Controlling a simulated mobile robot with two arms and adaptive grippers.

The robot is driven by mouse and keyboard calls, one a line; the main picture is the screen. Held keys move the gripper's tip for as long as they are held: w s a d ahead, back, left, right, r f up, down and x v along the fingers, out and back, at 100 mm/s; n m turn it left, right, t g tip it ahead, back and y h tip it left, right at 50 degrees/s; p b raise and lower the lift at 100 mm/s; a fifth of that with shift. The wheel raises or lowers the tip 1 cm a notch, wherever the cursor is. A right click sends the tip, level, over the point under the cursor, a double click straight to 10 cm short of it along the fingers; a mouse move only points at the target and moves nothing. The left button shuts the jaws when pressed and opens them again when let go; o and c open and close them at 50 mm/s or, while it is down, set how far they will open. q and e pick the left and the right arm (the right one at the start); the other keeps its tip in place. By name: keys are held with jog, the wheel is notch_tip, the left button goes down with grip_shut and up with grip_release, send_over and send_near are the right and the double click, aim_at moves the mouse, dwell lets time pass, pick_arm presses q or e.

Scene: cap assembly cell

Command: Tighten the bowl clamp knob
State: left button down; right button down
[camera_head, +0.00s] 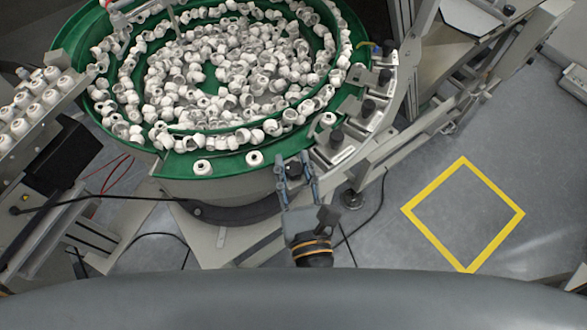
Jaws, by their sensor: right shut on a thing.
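The feeder bowl (262,172) is green with a grey outer wall and is full of white caps. My right gripper (294,164) is at the bowl's near right edge, with its two fingers pointing up in the picture. It is shut on a small dark piece between the fingertips, which looks like the bowl clamp knob (293,172). The fingers hide most of that knob, and I cannot tell how far it is turned. My left gripper is not in view.
Several black knobs (368,107) stand on brackets along the bowl's right outlet track, close to my right gripper. A tray of white caps (38,104) is at the left. Cables run across the floor. The yellow floor square (463,160) is empty.

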jog(key=shift+r, duration=0.15)
dwell(0.3)
jog(key=c, duration=1)
grip_release()
jog(key=shift+o, duration=0.2)
jog(key=s+d, duration=0.1)
jog(key=s, duration=0.6)
jog(key=shift+s, duration=0.2)
